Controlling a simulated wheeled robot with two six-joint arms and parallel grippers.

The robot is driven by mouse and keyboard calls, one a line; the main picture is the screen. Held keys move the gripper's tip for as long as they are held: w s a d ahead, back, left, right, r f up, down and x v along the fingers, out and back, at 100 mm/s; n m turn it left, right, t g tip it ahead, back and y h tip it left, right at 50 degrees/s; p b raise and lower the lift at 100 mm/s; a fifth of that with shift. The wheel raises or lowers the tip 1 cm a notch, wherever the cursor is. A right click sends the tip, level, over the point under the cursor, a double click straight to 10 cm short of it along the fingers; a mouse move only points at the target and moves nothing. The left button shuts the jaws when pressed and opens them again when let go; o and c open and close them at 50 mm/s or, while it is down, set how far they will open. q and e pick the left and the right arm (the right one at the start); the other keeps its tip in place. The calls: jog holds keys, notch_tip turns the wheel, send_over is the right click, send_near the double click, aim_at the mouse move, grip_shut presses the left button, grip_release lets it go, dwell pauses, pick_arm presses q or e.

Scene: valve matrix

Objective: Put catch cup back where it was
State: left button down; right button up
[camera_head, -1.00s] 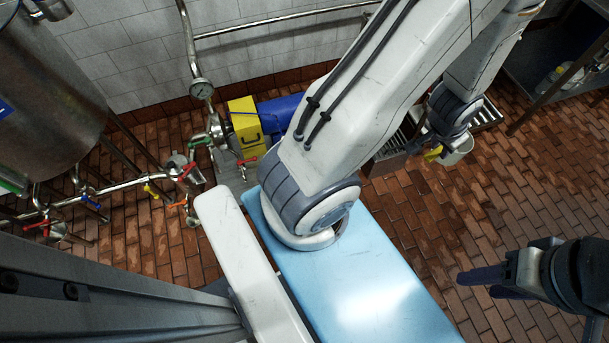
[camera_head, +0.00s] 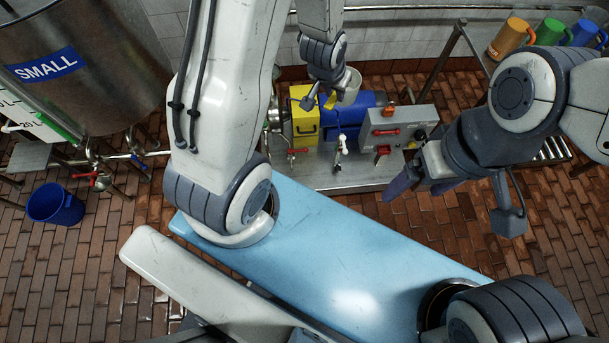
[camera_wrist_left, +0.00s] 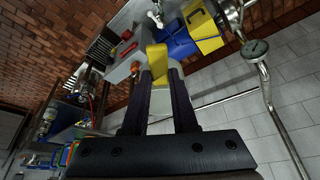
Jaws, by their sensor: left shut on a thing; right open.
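The catch cup (camera_head: 351,87) is a pale cup with a yellow handle. My right gripper (camera_head: 420,180) is open and empty at the right, in front of the grey control box.
A yellow box (camera_head: 304,120), blue motor (camera_head: 343,132) and grey control box (camera_head: 400,124) with red handles stand on a metal plate (camera_head: 320,172). A blue bucket (camera_head: 55,204) sits left beneath the SMALL tank (camera_head: 85,60). Orange (camera_head: 510,38), green (camera_head: 550,31) and blue jugs (camera_head: 583,33) are upper right.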

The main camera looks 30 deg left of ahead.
pick_arm(q)
jog(key=w+a+f+b, duration=0.1)
jog(key=f+b, duration=2)
jog(key=f, duration=0.2)
jog(key=w+a+f+n+b, duration=0.1)
jog(key=w+f+b, duration=0.1)
jog(key=f+b, duration=2)
jog(key=w+a+f+n+y+b, duration=0.1)
jog(key=f+b, duration=2.1)
jog(key=f, duration=0.2)
jog(key=shift+w+f, duration=0.3)
jog(key=shift+f, duration=0.05)
jog(key=c, duration=0.7)
grip_release()
jog(key=shift+r, duration=0.1)
